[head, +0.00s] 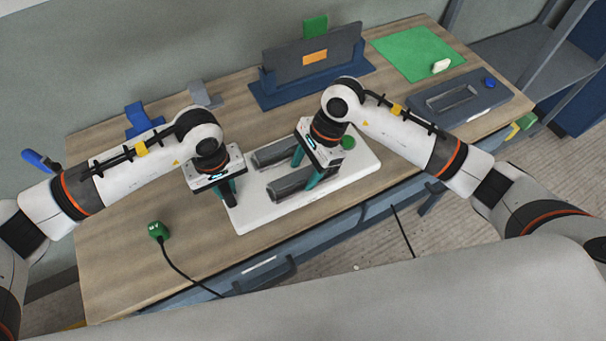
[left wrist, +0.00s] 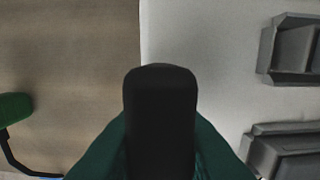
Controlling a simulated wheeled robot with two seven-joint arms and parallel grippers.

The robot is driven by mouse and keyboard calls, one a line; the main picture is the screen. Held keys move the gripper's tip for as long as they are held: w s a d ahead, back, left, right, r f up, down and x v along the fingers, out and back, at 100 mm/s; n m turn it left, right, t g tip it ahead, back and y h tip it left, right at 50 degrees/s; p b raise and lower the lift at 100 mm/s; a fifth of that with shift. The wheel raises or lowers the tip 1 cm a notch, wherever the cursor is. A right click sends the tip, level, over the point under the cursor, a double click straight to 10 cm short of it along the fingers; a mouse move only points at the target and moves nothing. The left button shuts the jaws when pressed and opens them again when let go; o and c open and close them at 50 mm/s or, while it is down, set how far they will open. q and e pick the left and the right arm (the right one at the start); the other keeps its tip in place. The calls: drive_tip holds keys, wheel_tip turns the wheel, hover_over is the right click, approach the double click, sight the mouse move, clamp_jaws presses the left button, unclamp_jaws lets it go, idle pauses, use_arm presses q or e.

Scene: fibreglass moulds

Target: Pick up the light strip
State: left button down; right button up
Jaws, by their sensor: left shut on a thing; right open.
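My left gripper (head: 228,190) is above the left end of a white board (head: 245,218). It is shut on a dark, round-topped piece (left wrist: 160,115), which shows between its green fingers in the left wrist view. I cannot tell whether this piece is the light strip. My right gripper (head: 307,168) is open over the board, its teal fingers spread near two dark grey moulds (head: 288,186). The moulds also show at the right of the left wrist view (left wrist: 290,150). No other thing is clearly a light strip.
A green device (head: 158,230) with a black cable lies left of the board. Behind stand a blue rack (head: 285,92) with a grey panel, and a green mat (head: 415,48) bearing a small cream piece (head: 441,65). A grey tray (head: 455,98) is at the right.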

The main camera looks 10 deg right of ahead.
sight(306, 172)
drive_tip(key=c, duration=1.1)
drive_tip(key=shift+r, duration=0.15)
wheel_tip(306, 172, up, 10)
drive_tip(key=shift+f, duration=0.1)
use_arm(q)
drive_tip(key=c, duration=1.2)
unclamp_jaws()
